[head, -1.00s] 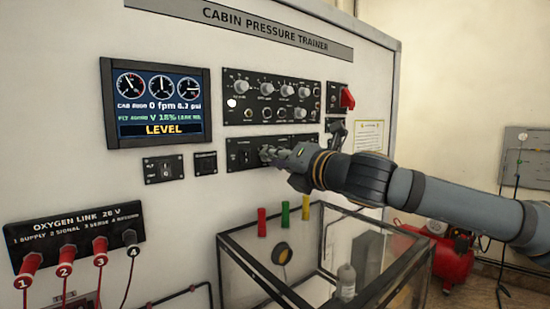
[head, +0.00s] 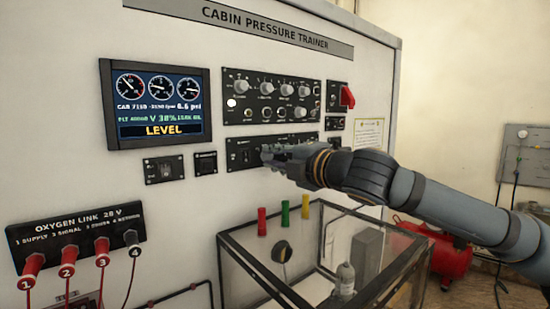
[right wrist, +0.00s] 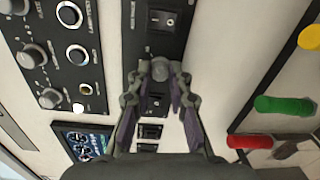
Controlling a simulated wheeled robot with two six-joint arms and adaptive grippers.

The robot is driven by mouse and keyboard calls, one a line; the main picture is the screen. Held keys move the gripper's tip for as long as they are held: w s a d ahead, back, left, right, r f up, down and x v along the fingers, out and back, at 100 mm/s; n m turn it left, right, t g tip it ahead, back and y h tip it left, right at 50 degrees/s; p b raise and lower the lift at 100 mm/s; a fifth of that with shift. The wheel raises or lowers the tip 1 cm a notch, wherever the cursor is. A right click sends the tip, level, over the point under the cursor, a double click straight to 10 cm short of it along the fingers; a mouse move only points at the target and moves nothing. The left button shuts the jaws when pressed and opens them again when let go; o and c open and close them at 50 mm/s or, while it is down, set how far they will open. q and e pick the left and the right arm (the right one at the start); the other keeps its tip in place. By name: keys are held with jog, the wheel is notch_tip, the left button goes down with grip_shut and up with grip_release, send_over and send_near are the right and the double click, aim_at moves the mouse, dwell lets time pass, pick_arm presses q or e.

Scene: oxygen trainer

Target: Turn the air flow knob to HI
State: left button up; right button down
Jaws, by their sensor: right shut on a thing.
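A small round grey knob (right wrist: 160,68) on the dark lower panel (head: 234,164) sits between my right gripper's fingertips in the right wrist view. My right gripper (head: 268,154) reaches the panel from the right in the head view; in the right wrist view its fingers (right wrist: 160,76) are closed on the knob's sides. The fingers hide the knob in the head view. Its label and pointer cannot be read, so its setting is unclear. The display (head: 160,106) shows gauges, LEVEL and a reading of about 38%. My left gripper is not in view.
The upper panel (head: 271,96) holds several knobs close above the gripper. A red switch (head: 347,97) sticks out at its right. Below stands a clear box (head: 325,262), with red (head: 262,222), green (head: 285,214) and yellow (head: 306,206) pegs behind it.

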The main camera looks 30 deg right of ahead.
dwell(0.5)
jog(key=c, duration=1.2)
grip_release()
jog(key=shift+d, duration=0.1)
